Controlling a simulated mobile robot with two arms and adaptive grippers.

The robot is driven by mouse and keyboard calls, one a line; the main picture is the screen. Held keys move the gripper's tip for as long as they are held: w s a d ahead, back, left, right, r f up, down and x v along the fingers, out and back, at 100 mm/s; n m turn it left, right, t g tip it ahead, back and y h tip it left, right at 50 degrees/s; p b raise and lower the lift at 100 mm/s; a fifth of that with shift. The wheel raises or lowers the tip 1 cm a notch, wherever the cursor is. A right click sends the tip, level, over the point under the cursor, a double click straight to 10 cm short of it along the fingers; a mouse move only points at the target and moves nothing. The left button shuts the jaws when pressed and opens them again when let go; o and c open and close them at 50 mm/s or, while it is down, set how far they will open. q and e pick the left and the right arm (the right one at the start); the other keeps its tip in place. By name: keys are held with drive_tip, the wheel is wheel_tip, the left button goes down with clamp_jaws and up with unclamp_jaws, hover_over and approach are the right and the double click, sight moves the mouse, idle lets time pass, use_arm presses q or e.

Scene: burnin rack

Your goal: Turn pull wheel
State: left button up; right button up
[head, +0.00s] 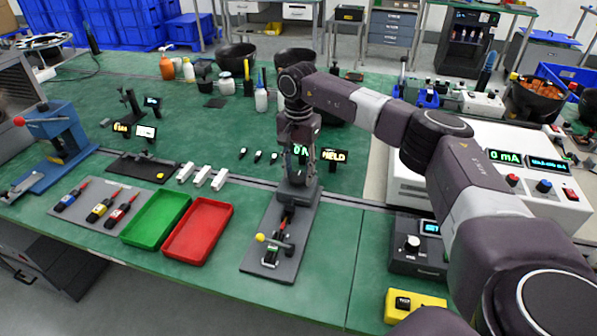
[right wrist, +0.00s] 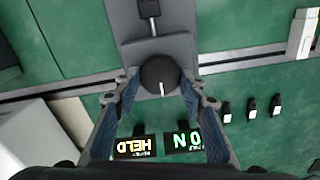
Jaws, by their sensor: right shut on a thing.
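The pull wheel (right wrist: 160,75) is a round black knob with a white mark line, on a grey fixture plate (right wrist: 188,48). In the right wrist view the two fingers of my right gripper (right wrist: 160,88) stand on either side of the wheel, shut on it. In the head view my right gripper (head: 297,180) points down over the far end of the grey fixture (head: 312,210) and hides the wheel. A rod runs along the fixture to a clamp with a yellow-knobbed lever (head: 261,238) at the near end. My left gripper is not in view.
Two small displays stand behind the fixture; one reads HELD (head: 333,155). A red tray (head: 228,222) and a green tray (head: 183,208) lie to the left. A white power unit (head: 480,205) and a yellow box (head: 430,300) are to the right.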

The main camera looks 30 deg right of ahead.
sight(298, 175)
drive_tip(key=shift+w+r, duration=0.1)
drive_tip(key=shift+r, duration=0.05)
drive_tip(key=o, duration=1.2)
drive_tip(key=shift+c, duration=0.2)
wheel_tip(298, 175, up, 12)
